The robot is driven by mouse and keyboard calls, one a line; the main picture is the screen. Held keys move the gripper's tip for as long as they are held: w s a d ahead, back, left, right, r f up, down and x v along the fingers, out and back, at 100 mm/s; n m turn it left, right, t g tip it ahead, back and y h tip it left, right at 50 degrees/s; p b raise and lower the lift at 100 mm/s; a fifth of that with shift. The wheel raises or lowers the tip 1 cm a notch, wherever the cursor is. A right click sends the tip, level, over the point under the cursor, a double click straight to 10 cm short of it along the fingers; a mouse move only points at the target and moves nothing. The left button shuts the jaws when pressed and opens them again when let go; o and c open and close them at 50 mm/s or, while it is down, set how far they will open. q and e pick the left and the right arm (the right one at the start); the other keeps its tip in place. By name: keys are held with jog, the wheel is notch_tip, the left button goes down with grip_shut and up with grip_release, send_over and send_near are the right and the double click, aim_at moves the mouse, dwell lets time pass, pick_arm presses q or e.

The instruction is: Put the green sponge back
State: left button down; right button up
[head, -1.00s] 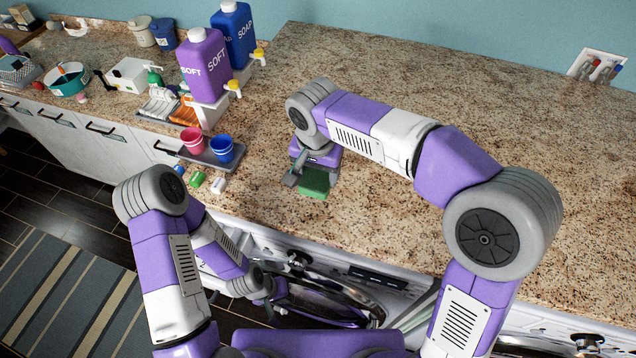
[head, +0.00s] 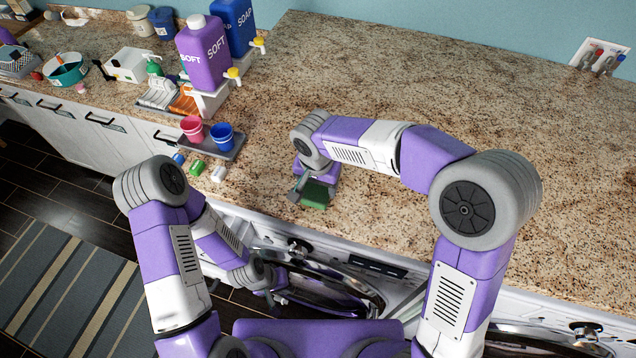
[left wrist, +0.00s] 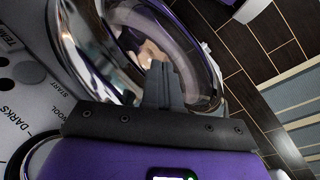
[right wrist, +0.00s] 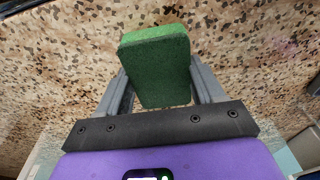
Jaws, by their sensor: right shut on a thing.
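The green sponge (head: 315,195) is between the fingers of my right gripper (head: 306,193), over the counter near its front edge. In the right wrist view the sponge (right wrist: 158,65) stands out past both fingertips, with the speckled counter behind it. I cannot tell whether it touches the counter. My left gripper (head: 277,300) is low in front of the counter, beside the washer door. In the left wrist view its fingers (left wrist: 163,85) are together with nothing between them.
A small tray (head: 222,151) with a pink cup (head: 192,129) and a blue cup (head: 222,137) is left of the sponge. Small bottles (head: 197,167) lie by it. SOFT (head: 203,60) and SOAP (head: 238,28) jugs stand behind. The counter's right side (head: 480,110) is clear. A round washer door (head: 330,285) is below.

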aim_at(317, 192)
jog(key=o, duration=1.1)
notch_tip(317, 192, up, 12)
jog(key=s+p, duration=0.1)
jog(key=shift+s, duration=0.25)
jog(key=shift+a, duration=0.1)
